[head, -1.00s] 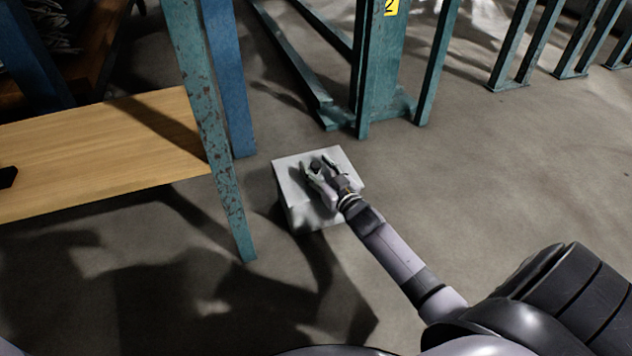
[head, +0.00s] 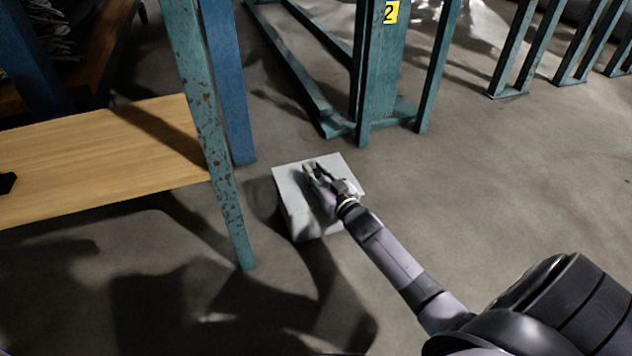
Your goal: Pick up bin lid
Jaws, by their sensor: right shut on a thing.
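A white, box-shaped bin (head: 303,224) stands on the floor near the middle of the head view. Its flat pale lid (head: 290,178) lies on top and looks level; I cannot make out a gap between lid and bin. My right gripper (head: 313,171) reaches in from the lower right and is over the middle of the lid, shut on a small part there, which looks like the lid's handle. The fingers hide most of that part. My left gripper is not in view.
A wooden shelf (head: 100,155) and a worn teal post (head: 212,130) stand left of the bin. A teal rack frame (head: 378,75) with a yellow number sign (head: 391,12) stands behind it. The floor (head: 480,190) to the right is clear.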

